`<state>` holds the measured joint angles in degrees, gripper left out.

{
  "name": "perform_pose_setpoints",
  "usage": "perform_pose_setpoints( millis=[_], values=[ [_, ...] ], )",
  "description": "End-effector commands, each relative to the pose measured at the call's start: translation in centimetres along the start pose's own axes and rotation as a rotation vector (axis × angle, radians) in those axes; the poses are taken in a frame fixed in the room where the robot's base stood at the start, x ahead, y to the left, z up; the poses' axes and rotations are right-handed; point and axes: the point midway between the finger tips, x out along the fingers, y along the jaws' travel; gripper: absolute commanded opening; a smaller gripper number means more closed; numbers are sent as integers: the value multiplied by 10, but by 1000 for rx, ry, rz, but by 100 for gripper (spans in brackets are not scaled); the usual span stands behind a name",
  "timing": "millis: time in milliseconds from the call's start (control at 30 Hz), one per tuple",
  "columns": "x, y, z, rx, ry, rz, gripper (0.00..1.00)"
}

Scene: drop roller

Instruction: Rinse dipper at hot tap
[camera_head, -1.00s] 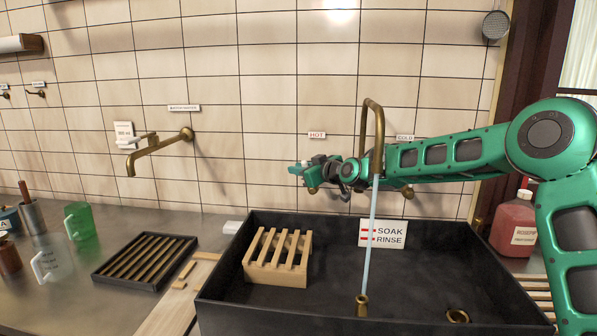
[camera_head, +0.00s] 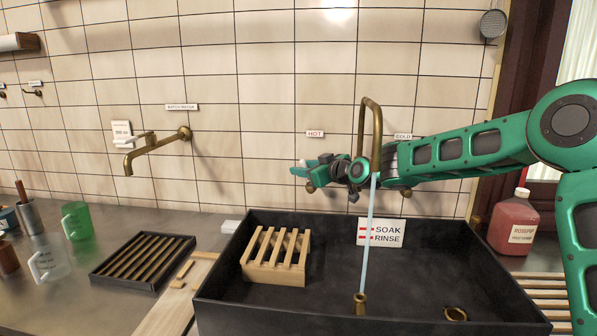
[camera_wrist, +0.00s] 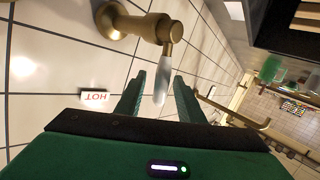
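My gripper (camera_head: 303,168) is at the wall behind the sink, just below the HOT label (camera_head: 315,134). In the wrist view its two green fingers (camera_wrist: 158,98) are apart, with the pale lever (camera_wrist: 163,82) of the brass hot tap (camera_wrist: 153,27) between them. I see gaps beside the lever. A pale blue water stream (camera_head: 368,235) runs from the arched brass spout (camera_head: 371,108) down to a small brass cup-like piece (camera_head: 360,303) in the dark sink (camera_head: 330,318). I cannot tell whether this piece is the dipper. A brass ring (camera_head: 455,314) lies to its right.
A wooden slatted rack (camera_head: 275,270) stands in the sink's left part, and a SOAK RINSE sign (camera_head: 381,233) at its back. A dark slatted tray (camera_head: 143,262), a green jug (camera_head: 76,221) and a clear jug (camera_head: 48,262) are on the left counter. A red bottle (camera_head: 514,223) stands right.

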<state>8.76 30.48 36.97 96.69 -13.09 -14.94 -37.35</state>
Motion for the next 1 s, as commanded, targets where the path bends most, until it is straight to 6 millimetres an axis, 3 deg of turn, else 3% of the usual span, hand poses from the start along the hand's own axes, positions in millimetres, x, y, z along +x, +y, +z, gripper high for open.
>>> perform_pose_setpoints(
  millis=[200, 400, 867, 1000],
  values=[
    [-40, 2, 0, -3, -2, 3, 35],
    [-62, 2, 1, -1, -2, 4, 35],
    [-70, 1, 1, 0, -2, 2, 35],
    [-80, 6, 11, -8, -49, 10, 35]
  ],
)
